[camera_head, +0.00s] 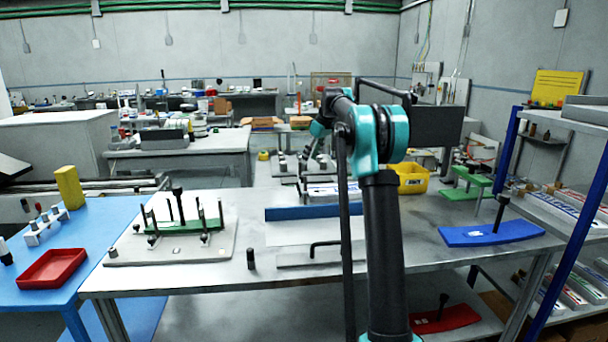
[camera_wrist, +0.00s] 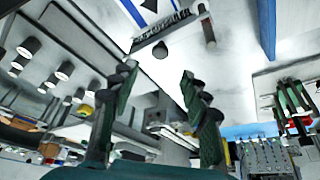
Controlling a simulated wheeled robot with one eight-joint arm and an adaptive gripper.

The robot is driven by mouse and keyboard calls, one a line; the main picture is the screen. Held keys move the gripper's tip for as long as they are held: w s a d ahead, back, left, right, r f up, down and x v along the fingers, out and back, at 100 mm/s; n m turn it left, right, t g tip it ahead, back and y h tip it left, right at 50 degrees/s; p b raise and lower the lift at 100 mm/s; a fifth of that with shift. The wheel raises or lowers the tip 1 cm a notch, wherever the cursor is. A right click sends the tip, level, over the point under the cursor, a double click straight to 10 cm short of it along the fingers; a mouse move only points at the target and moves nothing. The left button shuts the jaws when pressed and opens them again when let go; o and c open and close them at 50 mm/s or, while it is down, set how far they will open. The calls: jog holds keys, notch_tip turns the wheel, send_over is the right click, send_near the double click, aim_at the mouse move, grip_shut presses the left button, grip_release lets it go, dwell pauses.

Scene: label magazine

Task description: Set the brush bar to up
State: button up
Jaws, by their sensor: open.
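No part is clearly readable as the brush bar. In the wrist view a dark, comb-like bar (camera_wrist: 160,32) lies against a white surface beyond my fingertips; it may be the brush bar, but I cannot tell its setting. In the head view a black bent rod (camera_head: 325,244) stands over a grey plate in front of a blue strip (camera_head: 315,212); I cannot tell whether it is the same part. My gripper (camera_wrist: 158,70) is open and empty in the wrist view, its dark green fingers apart and not visibly touching the bar. It is not clearly visible in the head view.
A fixture plate (camera_head: 125,250) with upright black rods stands on the table's left. A blue curved piece (camera_head: 475,236) and a green stand (camera_head: 468,180) are on the right. A red tray (camera_head: 52,268) sits on the blue side table. A shelf rack (camera_head: 575,225) borders the right.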

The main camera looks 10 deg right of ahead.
aim_at(302, 182)
jog(key=x, duration=0.9)
grip_shut()
